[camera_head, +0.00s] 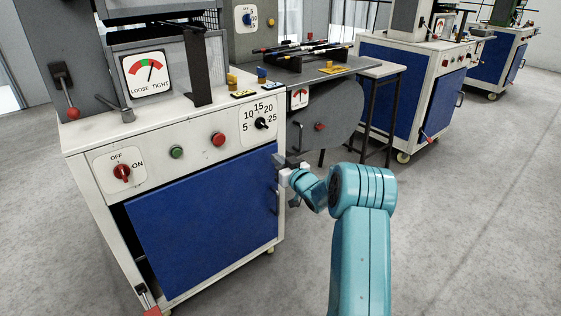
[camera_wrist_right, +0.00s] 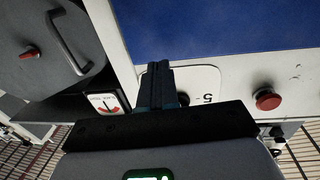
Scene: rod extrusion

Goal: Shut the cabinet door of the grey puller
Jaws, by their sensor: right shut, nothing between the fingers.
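The grey puller's white cabinet (camera_head: 80,165) stands at the left in the head view. Its blue door (camera_head: 200,225) fills most of the front, and a dark gap shows along the door's left edge. A dark handle (camera_head: 275,197) is near the door's right edge. My right gripper (camera_head: 281,163) is shut and empty at the cabinet's upper right front corner, near the door; I cannot tell whether it touches. In the right wrist view the shut fingers (camera_wrist_right: 161,82) point toward the white front, with the blue door (camera_wrist_right: 220,25) beyond. My left gripper is not in view.
The cabinet front has a red switch (camera_head: 122,172), a green button (camera_head: 176,152), a red button (camera_head: 218,139) and a dial (camera_head: 262,123). A grey rounded guard (camera_head: 335,115) stands beyond the cabinet's right side. Grey floor (camera_head: 460,220) is clear at the right.

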